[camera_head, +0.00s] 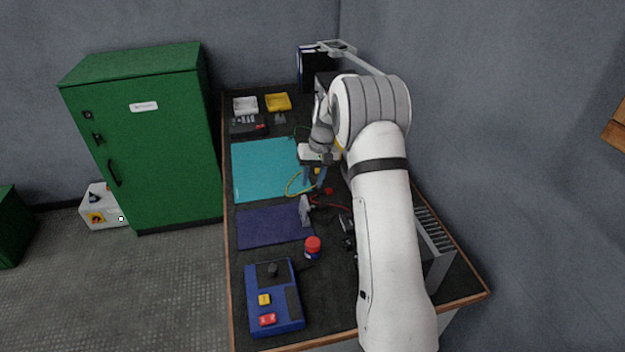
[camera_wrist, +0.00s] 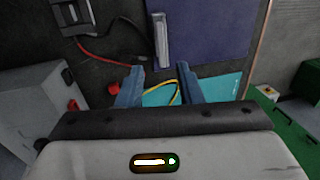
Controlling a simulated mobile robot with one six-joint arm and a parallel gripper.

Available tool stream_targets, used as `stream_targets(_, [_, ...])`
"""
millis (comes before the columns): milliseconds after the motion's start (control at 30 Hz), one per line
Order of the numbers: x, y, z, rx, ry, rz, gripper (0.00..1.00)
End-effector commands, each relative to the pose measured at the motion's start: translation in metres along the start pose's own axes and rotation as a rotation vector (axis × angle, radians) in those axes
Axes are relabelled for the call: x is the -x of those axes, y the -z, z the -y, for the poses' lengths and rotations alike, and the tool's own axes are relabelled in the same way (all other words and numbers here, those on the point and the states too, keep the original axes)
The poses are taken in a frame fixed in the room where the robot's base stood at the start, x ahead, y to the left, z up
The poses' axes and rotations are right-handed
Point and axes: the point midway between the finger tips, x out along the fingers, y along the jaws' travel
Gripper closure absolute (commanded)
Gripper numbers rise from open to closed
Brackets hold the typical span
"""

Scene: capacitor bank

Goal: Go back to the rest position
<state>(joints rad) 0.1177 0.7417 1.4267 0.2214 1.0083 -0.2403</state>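My gripper (camera_head: 314,182) hangs over the workbench, near the right edge of the teal mat (camera_head: 262,168). In the wrist view my gripper (camera_wrist: 160,78) has its two blue fingers apart, with nothing held between them. A yellow cable (camera_wrist: 175,92) and part of the teal mat (camera_wrist: 222,88) show below and between the fingers. My white arm reaches along the right side of the bench and hides part of it.
A grey upright piece (camera_head: 305,211) stands close to the gripper, near the purple mat (camera_head: 268,228). A red-capped jar (camera_head: 313,247) and a blue control box (camera_head: 273,298) stand nearer. Yellow (camera_head: 278,102) and white trays (camera_head: 245,105) lie at the back. A green cabinet (camera_head: 150,150) stands left.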

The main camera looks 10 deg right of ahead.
Motion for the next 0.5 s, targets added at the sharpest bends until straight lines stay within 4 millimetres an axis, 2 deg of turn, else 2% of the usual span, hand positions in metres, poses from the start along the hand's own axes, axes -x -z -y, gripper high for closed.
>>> stream_targets(167, [0.0, 0.0, 0.0, 0.0, 0.0, 0.0, 0.67])
stream_targets(267, [0.008, -0.004, 0.003, 0.001, -0.004, -0.005, 0.67])
stream_targets(367, [0.029, -0.018, 0.01, 0.004, -0.015, -0.018, 0.67])
stream_targets(500, [0.07, -0.055, 0.025, 0.008, -0.041, -0.043, 0.67])
